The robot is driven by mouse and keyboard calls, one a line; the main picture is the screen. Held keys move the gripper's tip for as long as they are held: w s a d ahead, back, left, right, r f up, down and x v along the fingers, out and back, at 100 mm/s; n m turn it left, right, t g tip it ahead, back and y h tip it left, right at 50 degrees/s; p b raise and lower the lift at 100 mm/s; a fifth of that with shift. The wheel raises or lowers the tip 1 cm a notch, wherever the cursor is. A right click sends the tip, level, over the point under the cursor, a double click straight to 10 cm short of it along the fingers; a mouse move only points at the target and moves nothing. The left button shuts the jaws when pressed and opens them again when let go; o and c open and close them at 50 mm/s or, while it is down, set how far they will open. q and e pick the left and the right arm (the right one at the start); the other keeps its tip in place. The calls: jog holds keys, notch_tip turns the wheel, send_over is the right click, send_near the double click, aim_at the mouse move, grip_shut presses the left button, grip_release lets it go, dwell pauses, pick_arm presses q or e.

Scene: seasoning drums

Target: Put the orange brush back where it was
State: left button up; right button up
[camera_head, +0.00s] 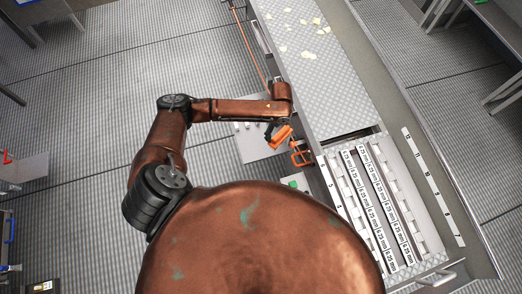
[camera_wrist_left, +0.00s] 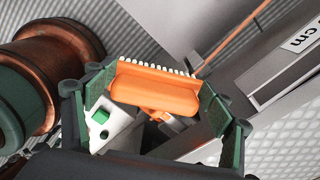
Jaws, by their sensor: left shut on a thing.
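The orange brush (camera_wrist_left: 155,88), with a row of white bristles, is held across between the dark green fingers of my left gripper (camera_wrist_left: 158,100) in the left wrist view. In the head view the brush (camera_head: 281,137) shows at the end of my left arm, beside the conveyor's left side. My left gripper (camera_head: 272,128) is shut on it there, partly hidden by the wrist. Which place the brush came from cannot be told. My right gripper is not in view.
An orange frame-like piece (camera_head: 300,156) is close to the brush by the machine's side. A white panel with a green button (camera_head: 293,184) is below. The patterned conveyor (camera_head: 315,75) holds pale scraps. A long thin rod (camera_head: 246,45) runs along its left.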

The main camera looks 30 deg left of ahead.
pick_arm(q)
jog(key=a+f+m+b, duration=0.1)
jog(key=a+f+m, duration=0.1)
jog(key=f, duration=0.4)
jog(key=a+f+m+b, duration=0.1)
jog(key=a+f+m, duration=0.1)
jog(key=a+f, duration=0.2)
jog(key=s+a+f+m+b, duration=0.1)
jog(key=a+f+m+b, duration=0.1)
jog(key=f, duration=0.6)
jog(key=shift+a+f, duration=0.15)
jog(key=shift+a, duration=0.25)
jog(key=shift+f, duration=0.4)
jog(key=shift+r, duration=0.1)
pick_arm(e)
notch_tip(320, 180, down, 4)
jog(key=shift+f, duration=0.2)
pick_arm(q)
jog(key=o, duration=1.3)
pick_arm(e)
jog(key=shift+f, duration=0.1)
